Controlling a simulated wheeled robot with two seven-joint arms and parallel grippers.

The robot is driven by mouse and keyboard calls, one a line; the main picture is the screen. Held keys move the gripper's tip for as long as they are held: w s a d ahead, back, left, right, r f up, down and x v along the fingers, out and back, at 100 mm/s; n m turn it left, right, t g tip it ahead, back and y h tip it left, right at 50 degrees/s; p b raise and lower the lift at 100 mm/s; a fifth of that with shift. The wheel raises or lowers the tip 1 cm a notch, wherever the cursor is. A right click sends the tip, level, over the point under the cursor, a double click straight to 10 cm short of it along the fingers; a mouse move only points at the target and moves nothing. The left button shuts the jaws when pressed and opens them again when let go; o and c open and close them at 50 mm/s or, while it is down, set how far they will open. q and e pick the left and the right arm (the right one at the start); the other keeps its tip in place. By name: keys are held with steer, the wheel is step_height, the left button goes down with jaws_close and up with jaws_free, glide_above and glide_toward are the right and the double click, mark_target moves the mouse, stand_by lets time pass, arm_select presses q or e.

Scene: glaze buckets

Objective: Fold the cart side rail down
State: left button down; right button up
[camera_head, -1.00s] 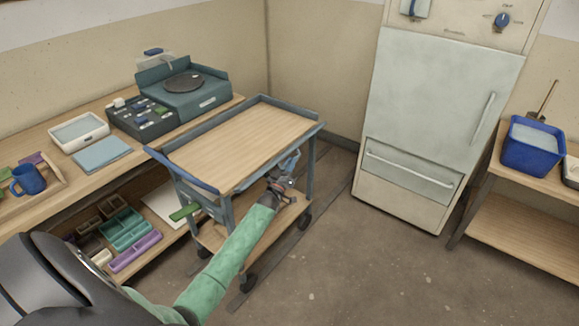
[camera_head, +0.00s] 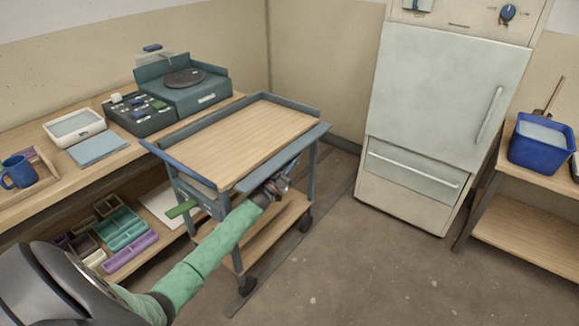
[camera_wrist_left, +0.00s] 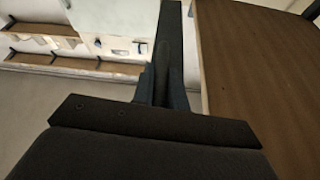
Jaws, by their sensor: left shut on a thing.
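The cart (camera_head: 240,145) has a wooden top with blue-grey rails around it. Its side rail (camera_head: 300,148), on the side nearest my gripper, shows as a wide flat blue-grey band along the top's edge, seemingly tilted outward. My left gripper (camera_head: 276,184) reaches this side from below and is shut on the rail. In the left wrist view the side rail (camera_wrist_left: 174,30) runs away from me between the fingers (camera_wrist_left: 160,88), with the cart's wooden top (camera_wrist_left: 245,70) to the right. The finger contact is partly hidden in the head view. My right gripper is out of view.
A workbench (camera_head: 120,155) with trays and a scale stands left. A pale cabinet (camera_head: 445,100) and a shelf with a blue bucket (camera_head: 540,145) stand right. Floor between is clear.

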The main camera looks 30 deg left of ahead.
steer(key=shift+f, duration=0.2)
